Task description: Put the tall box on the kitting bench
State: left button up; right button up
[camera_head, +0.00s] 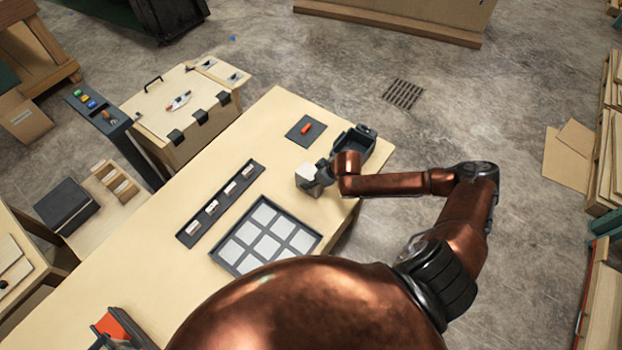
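The pale wooden bench (150,265) runs diagonally across the middle of the head view. A small whitish box-shaped thing (309,180) is at its right part, beside the tray. My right arm comes in from the right, and its dark gripper (325,172) is right at this whitish thing. The fingers are small and partly hidden, so I cannot tell whether they are shut on it, or whether it touches the bench top. I cannot tell whether it is the tall box. My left gripper is not in view.
A dark tray (236,263) with pale squares and a slotted strip (183,236) lie on the bench. Behind are a dark plate with an orange handle (306,129) and a dark bin (368,152). A button console (112,124) and wooden chest (150,105) stand left.

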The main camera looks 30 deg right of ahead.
jog(key=shift+f, duration=0.1)
jog(key=o, duration=1.4)
jog(key=v, duration=1.2)
